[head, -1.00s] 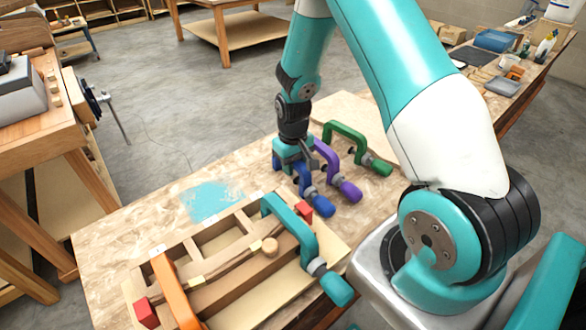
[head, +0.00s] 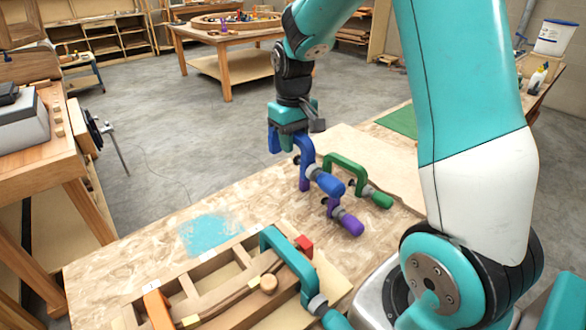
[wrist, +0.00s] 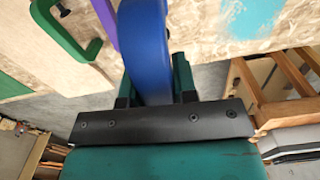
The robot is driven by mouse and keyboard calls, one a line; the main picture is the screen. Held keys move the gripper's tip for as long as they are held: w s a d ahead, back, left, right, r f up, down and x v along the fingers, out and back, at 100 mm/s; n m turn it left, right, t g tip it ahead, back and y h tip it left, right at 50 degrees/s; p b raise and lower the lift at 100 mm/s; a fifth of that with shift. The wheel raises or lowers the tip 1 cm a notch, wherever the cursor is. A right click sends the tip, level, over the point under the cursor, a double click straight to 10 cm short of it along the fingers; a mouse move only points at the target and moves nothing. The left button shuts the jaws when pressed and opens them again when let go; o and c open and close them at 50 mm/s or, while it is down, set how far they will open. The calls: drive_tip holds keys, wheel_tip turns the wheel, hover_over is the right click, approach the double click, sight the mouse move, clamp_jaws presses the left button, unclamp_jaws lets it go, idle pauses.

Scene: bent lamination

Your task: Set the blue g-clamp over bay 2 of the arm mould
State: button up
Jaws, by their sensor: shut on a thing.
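My gripper (head: 291,128) is shut on the blue g-clamp (head: 322,180) and holds it above the table, in front of the purple clamp. In the wrist view the blue clamp (wrist: 146,45) fills the middle between the fingers. The arm mould (head: 205,291) lies at the front of the table, to the left of and below my gripper in the head view. An orange clamp (head: 158,308) and a teal clamp (head: 290,258) sit across the mould. A light wooden strip lies along it. The mould's near side is cut off by the picture edge.
A purple clamp (head: 346,221) stands on the table, partly hidden by the blue one. A green clamp (head: 346,163) stands behind it to the right. A turquoise paint patch (head: 208,235) lies on clear table.

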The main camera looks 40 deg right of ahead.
wheel_tip(320, 180, up, 10)
drive_tip(key=p, duration=0.6)
drive_tip(key=shift+f, duration=0.3)
